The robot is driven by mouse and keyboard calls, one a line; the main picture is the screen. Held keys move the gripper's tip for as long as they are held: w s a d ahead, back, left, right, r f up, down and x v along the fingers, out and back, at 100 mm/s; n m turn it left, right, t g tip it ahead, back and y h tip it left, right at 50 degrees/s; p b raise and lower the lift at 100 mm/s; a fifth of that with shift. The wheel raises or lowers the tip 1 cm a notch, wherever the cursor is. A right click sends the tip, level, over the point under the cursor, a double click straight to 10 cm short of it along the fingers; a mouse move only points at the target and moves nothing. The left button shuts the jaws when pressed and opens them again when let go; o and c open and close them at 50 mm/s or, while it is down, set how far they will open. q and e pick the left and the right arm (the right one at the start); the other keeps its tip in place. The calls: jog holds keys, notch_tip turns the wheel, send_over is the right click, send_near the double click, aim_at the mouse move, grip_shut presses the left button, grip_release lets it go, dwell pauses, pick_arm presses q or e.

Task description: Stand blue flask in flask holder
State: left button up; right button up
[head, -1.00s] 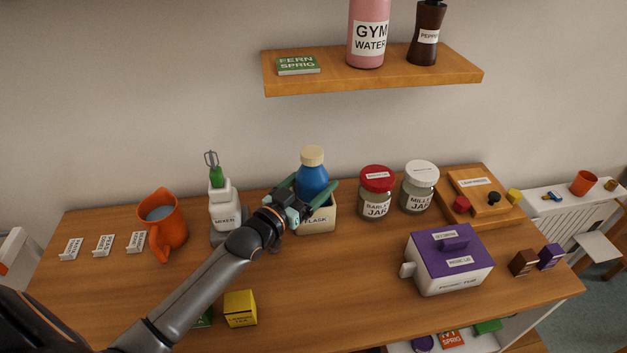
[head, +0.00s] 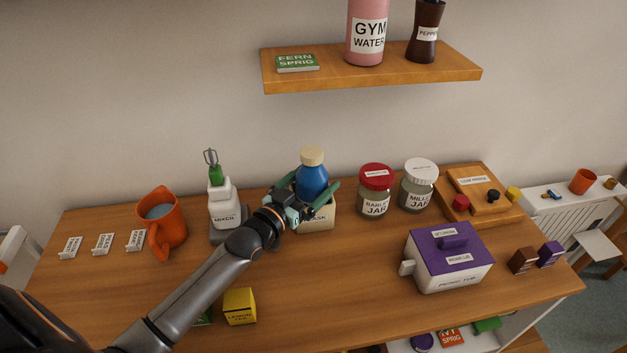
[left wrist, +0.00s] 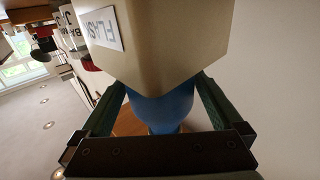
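The blue flask (head: 312,180), with a cream cap, stands upright in the cream flask holder (head: 320,219) on the table. My left gripper (head: 312,188) is around the flask just above the holder, one finger on each side. In the left wrist view the holder (left wrist: 165,45) fills the top and shows its label upside down. The blue flask (left wrist: 162,108) shows there between the green fingers, with gaps beside it, so the gripper looks open. The flask's lower part is hidden inside the holder. My right gripper is not in view.
A mixer (head: 223,205) and orange jug (head: 162,225) stand left of the holder. A red-lidded jar (head: 375,192) and white-lidded jar (head: 418,186) stand to its right. A purple-lidded tub (head: 448,260) is at front right. A shelf (head: 370,80) hangs above.

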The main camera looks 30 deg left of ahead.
aim_at(302, 194)
pick_arm(q)
jog(key=shift+s+f, duration=0.1)
jog(key=shift+f, duration=0.5)
jog(key=shift+s+p, duration=0.45)
jog(key=shift+s, duration=0.1)
jog(key=shift+s+a+r+p, duration=0.1)
jog(key=shift+s+a+p, duration=0.1)
jog(key=shift+s+p, duration=0.3)
jog(key=shift+s+a+r+p, duration=0.1)
jog(key=shift+s+a+p, duration=0.1)
jog(key=shift+s, duration=1.05)
jog(key=shift+a, duration=0.1)
jog(key=shift+s, duration=0.15)
jog(key=s+a, duration=0.2)
jog(key=s, duration=1)
jog(key=shift+b, duration=0.3)
jog(key=shift+s, duration=0.1)
